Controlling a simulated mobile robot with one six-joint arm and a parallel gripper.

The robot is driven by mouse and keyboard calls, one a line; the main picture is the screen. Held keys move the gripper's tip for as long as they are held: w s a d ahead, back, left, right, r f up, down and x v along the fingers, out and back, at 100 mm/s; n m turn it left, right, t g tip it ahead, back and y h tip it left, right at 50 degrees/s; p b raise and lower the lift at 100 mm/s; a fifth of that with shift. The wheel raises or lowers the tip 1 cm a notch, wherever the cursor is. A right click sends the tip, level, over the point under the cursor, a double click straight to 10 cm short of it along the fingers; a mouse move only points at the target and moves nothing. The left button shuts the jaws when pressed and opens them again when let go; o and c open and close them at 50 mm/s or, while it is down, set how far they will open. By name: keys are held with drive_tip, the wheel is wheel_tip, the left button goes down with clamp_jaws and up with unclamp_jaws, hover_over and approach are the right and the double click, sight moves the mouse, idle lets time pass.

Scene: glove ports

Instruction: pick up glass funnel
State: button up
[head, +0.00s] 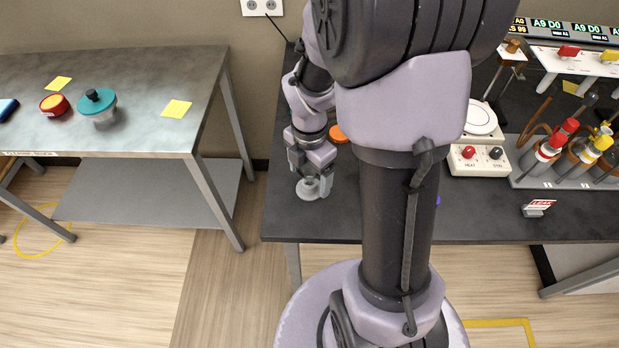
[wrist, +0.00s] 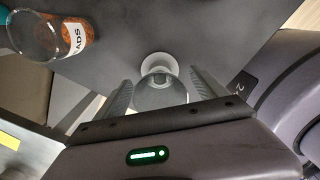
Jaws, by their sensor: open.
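The glass funnel (head: 308,191) is a clear, pale piece at the left front part of the dark bench. In the wrist view the funnel (wrist: 157,65) shows a pale round part, with a clear rounded part nearer to me. My gripper (head: 314,183) points down at it and is open. In the wrist view the two fingers of my gripper (wrist: 163,85) stand on either side of the funnel, with a gap visible on each side. My gripper hides part of the funnel in the head view.
A clear jar of orange pieces (wrist: 52,38) stands near the funnel. Farther right on the dark bench (head: 470,222) are a hotplate (head: 480,160), a rack with red- and yellow-topped items (head: 565,160) and a small sign (head: 538,207). A separate metal table (head: 150,135) stands left.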

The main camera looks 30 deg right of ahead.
drive_tip(key=shift+r, duration=0.2)
drive_tip(key=c, duration=1.4)
